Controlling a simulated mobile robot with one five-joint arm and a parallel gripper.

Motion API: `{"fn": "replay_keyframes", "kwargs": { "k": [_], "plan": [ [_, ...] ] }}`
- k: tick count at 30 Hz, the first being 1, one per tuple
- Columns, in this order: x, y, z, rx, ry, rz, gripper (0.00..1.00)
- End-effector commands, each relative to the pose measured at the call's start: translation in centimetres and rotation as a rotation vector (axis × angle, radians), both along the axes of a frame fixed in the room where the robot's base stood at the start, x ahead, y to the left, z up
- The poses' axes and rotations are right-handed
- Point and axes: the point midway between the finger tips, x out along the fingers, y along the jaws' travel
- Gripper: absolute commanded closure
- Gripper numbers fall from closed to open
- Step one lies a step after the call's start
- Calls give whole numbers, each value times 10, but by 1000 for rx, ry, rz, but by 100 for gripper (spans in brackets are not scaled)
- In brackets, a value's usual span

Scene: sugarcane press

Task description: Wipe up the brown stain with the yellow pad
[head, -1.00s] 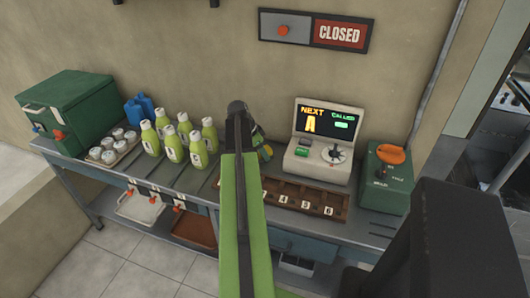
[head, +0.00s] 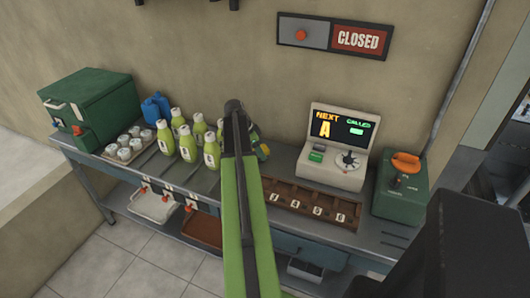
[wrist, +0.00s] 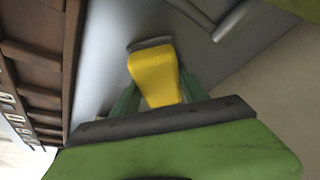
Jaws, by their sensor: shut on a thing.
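My gripper (wrist: 155,92) is shut on the yellow pad (wrist: 154,75) in the wrist view. The pad points away from the jaws, over the grey metal counter, with a dark grey edge at its far end. I cannot tell whether it touches the counter. In the head view my green arm reaches over the counter and hides most of the gripper and pad. The brown stain does not show in either view.
The counter (head: 340,236) holds several green bottles (head: 188,147), a brown numbered rack (head: 300,205), a display machine (head: 333,155) and a green box with an orange top (head: 402,190). A green cooler (head: 95,105) and cups stand at the left.

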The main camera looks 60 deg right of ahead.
Motion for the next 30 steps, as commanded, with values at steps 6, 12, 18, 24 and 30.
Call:
{"fn": "replay_keyframes", "kwargs": {
  "k": [6,12,18,24,30],
  "plan": [
    [6,0,-1,0,1,0,86],
    [4,1,-3,1,1,-2,86],
    [-13,0,-2,0,2,-4,86],
    [-33,-1,-1,1,2,-3,86],
    [-36,-2,-1,-1,2,-2,86]
  ]
}}
